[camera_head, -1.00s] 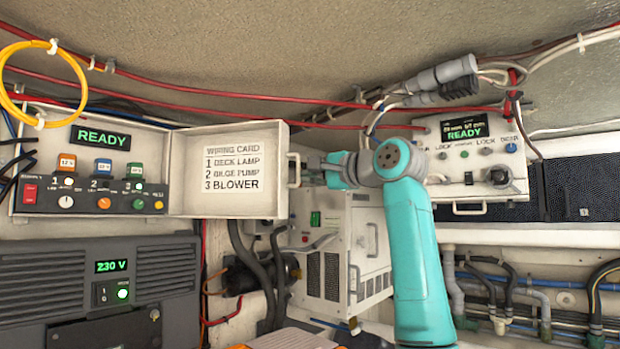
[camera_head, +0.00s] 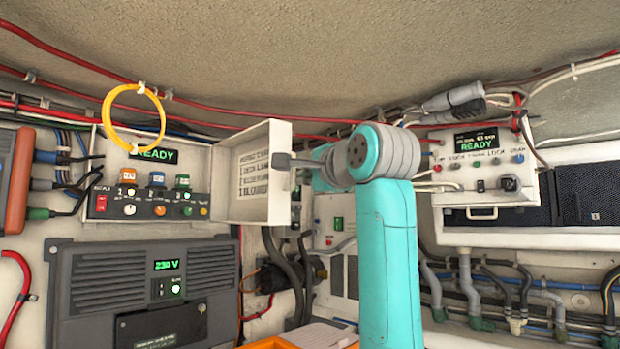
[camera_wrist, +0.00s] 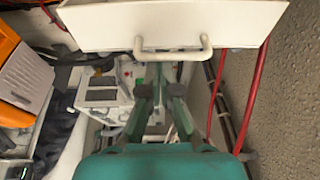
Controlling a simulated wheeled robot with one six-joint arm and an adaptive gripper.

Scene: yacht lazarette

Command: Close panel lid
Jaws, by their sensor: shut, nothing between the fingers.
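The white panel lid (camera_head: 281,178) stands open on the right side of the control panel (camera_head: 108,150). It is seen at a slant, with its printed wiring card on the inner face. My gripper (camera_head: 283,160) is at the lid's outer right edge; its fingertips are hard to make out in the head view. In the wrist view the lid (camera_wrist: 100,25) spans the top, with its white bar handle (camera_wrist: 172,54) just beyond my shut fingers (camera_wrist: 160,88). The fingers hold nothing. I cannot tell whether they touch the lid or handle.
A yellow cable loop (camera_head: 112,113) hangs in front of the panel's upper part. A grey 230 V unit (camera_head: 75,290) sits below. Another white control box (camera_head: 470,195) is at right. Red cables and dark hoses run around the lid.

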